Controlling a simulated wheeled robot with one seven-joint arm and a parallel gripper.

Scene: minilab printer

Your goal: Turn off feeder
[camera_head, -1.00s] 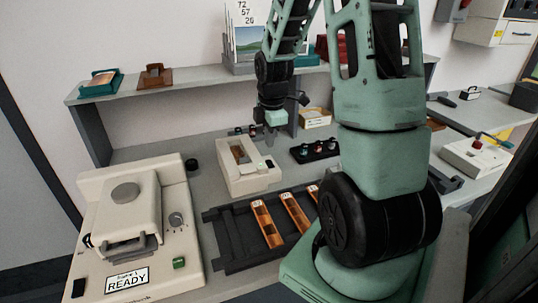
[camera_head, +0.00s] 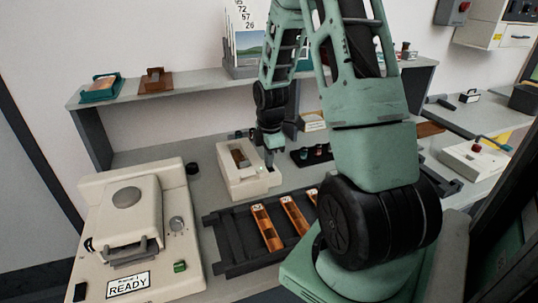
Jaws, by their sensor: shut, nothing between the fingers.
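A small cream unit (camera_head: 236,183) with an open slot holding something brown stands mid-bench. It may be the feeder; I can read no label on it. My gripper (camera_head: 271,167) is shut and empty, pointing down at the right end of this unit's top. The fingertips are small and dark here, and I cannot tell whether they touch it. Any switch at that end is too small or hidden to read. A larger cream machine (camera_head: 122,225) stands at the left, with a "READY" sign (camera_head: 129,283), a round dial (camera_head: 177,224) and a green button (camera_head: 180,266).
A dark rack (camera_head: 230,246) with several orange strips lies in front of the small unit. A dark holder with small canisters (camera_head: 318,152) is behind my arm. A shelf (camera_head: 190,88) runs above the bench. Another cream box (camera_head: 475,160) stands at the right.

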